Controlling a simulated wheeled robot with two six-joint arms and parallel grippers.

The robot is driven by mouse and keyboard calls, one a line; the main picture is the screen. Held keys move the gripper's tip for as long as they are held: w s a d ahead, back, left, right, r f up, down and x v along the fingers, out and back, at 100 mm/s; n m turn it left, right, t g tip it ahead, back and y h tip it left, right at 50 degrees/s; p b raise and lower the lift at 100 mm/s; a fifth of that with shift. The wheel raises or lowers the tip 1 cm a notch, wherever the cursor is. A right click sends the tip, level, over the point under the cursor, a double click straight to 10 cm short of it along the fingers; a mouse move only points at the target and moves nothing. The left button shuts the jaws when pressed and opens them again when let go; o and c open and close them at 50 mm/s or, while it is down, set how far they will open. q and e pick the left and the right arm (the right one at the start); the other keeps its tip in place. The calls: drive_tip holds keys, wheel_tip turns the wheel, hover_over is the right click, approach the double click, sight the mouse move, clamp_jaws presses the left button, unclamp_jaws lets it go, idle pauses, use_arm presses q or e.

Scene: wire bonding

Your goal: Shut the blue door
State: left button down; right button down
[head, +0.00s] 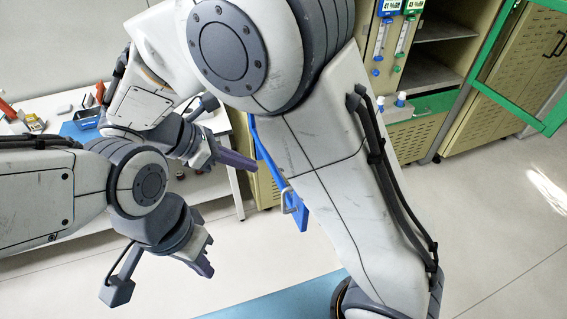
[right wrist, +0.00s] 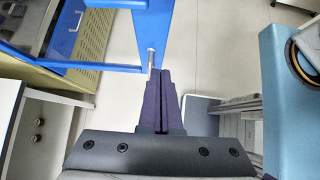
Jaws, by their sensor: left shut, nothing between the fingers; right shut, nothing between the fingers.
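The blue door (head: 301,212) stands swung out from its cabinet in the head view, with a metal handle (head: 287,201) near its lower end. My right arm hides much of it. In the right wrist view the door (right wrist: 153,25) stands open, its handle (right wrist: 150,60) just beyond my fingertips. My right gripper (head: 256,167) is shut and empty, pointing toward the door; it also shows in the right wrist view (right wrist: 165,72). I cannot tell whether it touches the handle. My left gripper (head: 208,269) is shut and empty, lower and left of the door.
A blue cabinet frame (right wrist: 65,35) stands at the upper left of the right wrist view. A white table (head: 65,100) with small items and a blue tray (head: 82,124) is at the left. A green-framed cabinet (head: 520,75) stands at the upper right. Open floor (head: 480,220) lies at the right.

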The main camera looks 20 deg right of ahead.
drive_tip(key=d+r+p+x, duration=0.1)
drive_tip(key=x, duration=0.5)
drive_tip(key=d+r+p+x, duration=0.1)
drive_tip(key=x, duration=0.5)
drive_tip(key=shift+p, duration=0.3)
drive_tip(key=shift+d, duration=0.15)
